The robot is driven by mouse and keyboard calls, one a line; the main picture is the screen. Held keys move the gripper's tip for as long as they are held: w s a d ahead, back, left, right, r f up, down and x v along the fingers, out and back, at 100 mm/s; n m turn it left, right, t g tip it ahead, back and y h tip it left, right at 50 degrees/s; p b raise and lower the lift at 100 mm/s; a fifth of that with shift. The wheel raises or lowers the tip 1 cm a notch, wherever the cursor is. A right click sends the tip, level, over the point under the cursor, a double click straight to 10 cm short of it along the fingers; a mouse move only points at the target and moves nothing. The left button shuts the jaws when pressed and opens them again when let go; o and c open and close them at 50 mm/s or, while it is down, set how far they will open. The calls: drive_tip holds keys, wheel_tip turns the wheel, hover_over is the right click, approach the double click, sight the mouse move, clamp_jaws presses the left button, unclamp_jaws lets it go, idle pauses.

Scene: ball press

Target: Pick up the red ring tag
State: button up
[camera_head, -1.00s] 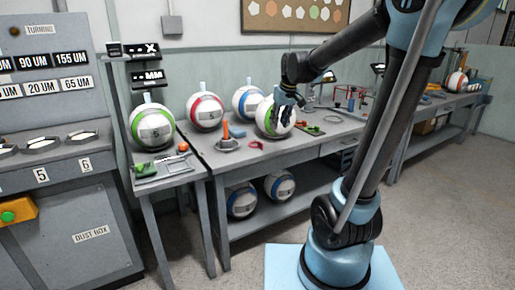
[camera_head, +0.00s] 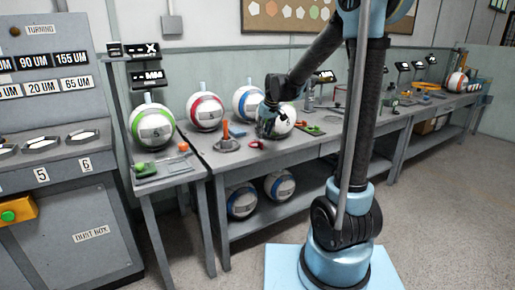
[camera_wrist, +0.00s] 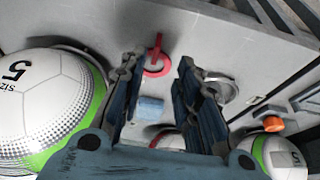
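The red ring tag (camera_head: 256,145) lies flat on the workbench top (camera_head: 240,160), in front of a white ball (camera_head: 284,121). My gripper (camera_head: 267,130) is above the bench, just behind and right of the tag in the head view. In the wrist view my gripper (camera_wrist: 158,64) is open and empty, its two dark fingers apart on either side of the tag. No contact with the tag shows.
The green-banded ball (camera_wrist: 45,105) stands close beside the left finger. A grey round base with an orange lever (camera_head: 228,140) stands left of the tag. Red-banded (camera_head: 204,111) and blue-banded (camera_head: 246,101) balls stand behind. The bench's front edge is near the tag.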

sight(260, 142)
drive_tip(key=shift+x, duration=1.6)
drive_tip(key=shift+w+a+f, duration=0.25)
drive_tip(key=shift+w+f, duration=0.35)
drive_tip(key=shift+f, duration=0.25)
drive_tip(key=shift+w+a+f, duration=0.2)
drive_tip(key=shift+w+f, duration=0.4)
drive_tip(key=shift+f, duration=0.25)
drive_tip(key=shift+w+a+f, duration=0.1)
drive_tip(key=shift+w+f, duration=0.05)
drive_tip(key=shift+f, duration=0.35)
clamp_jaws()
